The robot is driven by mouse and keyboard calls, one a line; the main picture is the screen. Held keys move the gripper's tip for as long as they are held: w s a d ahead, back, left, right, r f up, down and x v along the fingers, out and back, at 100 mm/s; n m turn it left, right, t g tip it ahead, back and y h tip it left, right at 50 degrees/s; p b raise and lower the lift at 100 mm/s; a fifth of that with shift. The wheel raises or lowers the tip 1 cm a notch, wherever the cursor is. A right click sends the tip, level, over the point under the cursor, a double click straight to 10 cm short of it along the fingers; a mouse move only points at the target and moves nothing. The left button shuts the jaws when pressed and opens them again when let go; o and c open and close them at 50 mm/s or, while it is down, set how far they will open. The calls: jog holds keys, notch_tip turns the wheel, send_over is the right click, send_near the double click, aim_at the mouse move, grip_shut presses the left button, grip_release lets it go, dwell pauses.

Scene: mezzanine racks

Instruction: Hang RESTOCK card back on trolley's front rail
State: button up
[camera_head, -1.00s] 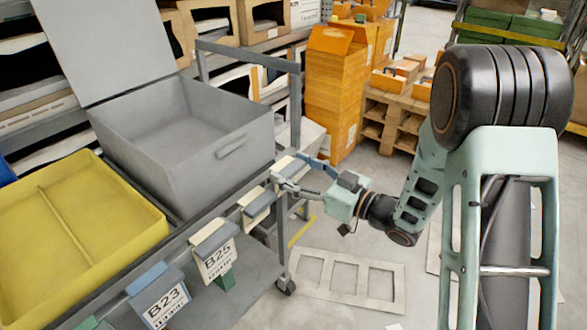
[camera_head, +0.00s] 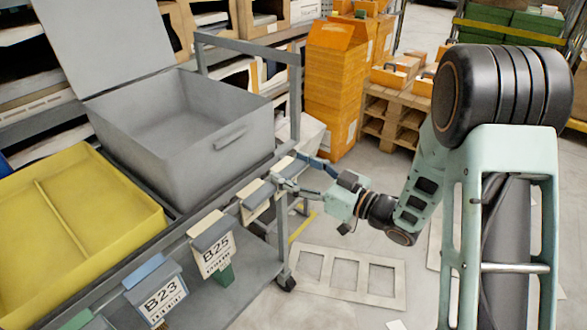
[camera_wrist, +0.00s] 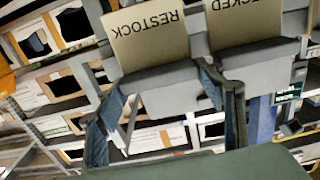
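The RESTOCK card (camera_wrist: 145,35) is cream with a grey clip along one edge, and it reads upside down in the wrist view. My gripper (camera_wrist: 162,92) has one finger at each end of that clip and appears shut on it. In the head view my gripper (camera_head: 277,183) is at the far end of the trolley's front rail (camera_head: 238,206), with the cream card (camera_head: 284,164) at its fingertips. Whether the clip sits fully over the rail is hidden. Close beside it is a similar card, its visible letters ending in "CKED" (camera_wrist: 245,22).
Cards B25 (camera_head: 214,257) and B23 (camera_head: 163,302) hang nearer along the rail. The trolley carries a yellow tray (camera_head: 130,250) and a grey lidded bin (camera_head: 190,165). Orange boxes (camera_head: 332,90) and a pallet (camera_head: 395,118) stand behind. Open floor lies right of the trolley.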

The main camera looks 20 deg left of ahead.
jog(key=o, duration=0.4)
